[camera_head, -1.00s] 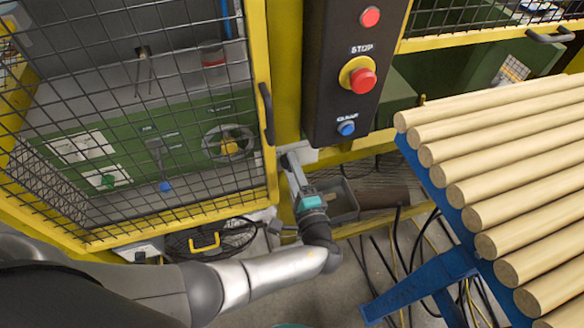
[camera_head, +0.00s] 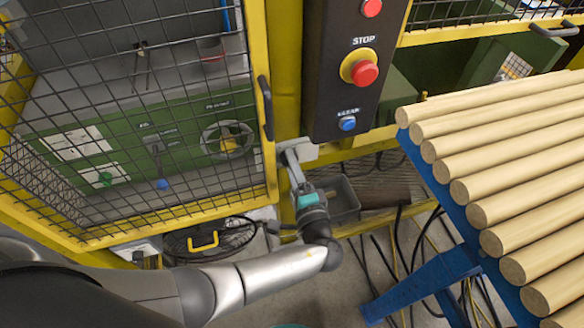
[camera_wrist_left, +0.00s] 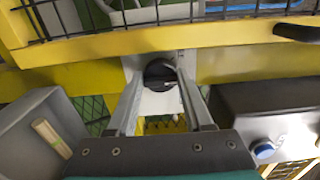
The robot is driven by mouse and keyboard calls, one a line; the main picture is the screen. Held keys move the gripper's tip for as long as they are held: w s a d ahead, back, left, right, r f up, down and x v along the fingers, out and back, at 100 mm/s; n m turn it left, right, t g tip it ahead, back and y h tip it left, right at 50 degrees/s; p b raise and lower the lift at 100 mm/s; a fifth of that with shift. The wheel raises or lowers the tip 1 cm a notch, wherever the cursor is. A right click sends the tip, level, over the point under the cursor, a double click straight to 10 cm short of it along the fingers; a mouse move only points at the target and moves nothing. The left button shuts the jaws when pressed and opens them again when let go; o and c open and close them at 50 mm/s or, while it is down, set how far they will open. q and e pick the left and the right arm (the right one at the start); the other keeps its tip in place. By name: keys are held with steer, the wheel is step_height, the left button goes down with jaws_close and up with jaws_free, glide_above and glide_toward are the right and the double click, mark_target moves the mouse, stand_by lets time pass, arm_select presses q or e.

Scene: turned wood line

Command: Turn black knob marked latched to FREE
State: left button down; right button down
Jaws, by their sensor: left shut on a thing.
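The black knob (camera_wrist_left: 159,73) sits on a pale plate (camera_wrist_left: 148,104) on the yellow frame in the left wrist view. It is round, with a light mark on its right side; no label text is legible. My left gripper (camera_wrist_left: 161,88) has a finger on either side of the knob and is shut on it. In the head view my left gripper (camera_head: 289,158) reaches up to the pale plate (camera_head: 305,150) below the control box, and the knob is hidden there. My right gripper is not in view.
A black control box (camera_head: 331,75) with a red stop button (camera_head: 364,72) and a blue button (camera_head: 347,123) hangs just above. A mesh door (camera_head: 130,120) stands left. Wooden rods (camera_head: 510,180) on a blue rack (camera_head: 424,175) are right. A grey bin (camera_head: 343,200) lies behind my gripper.

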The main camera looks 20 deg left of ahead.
arm_select(q)
steer(key=n+b, duration=0.9)
steer(key=b, duration=0.1)
stand_by(0.6)
steer(key=c, duration=0.8)
jaws_free()
steer(key=o, duration=0.5)
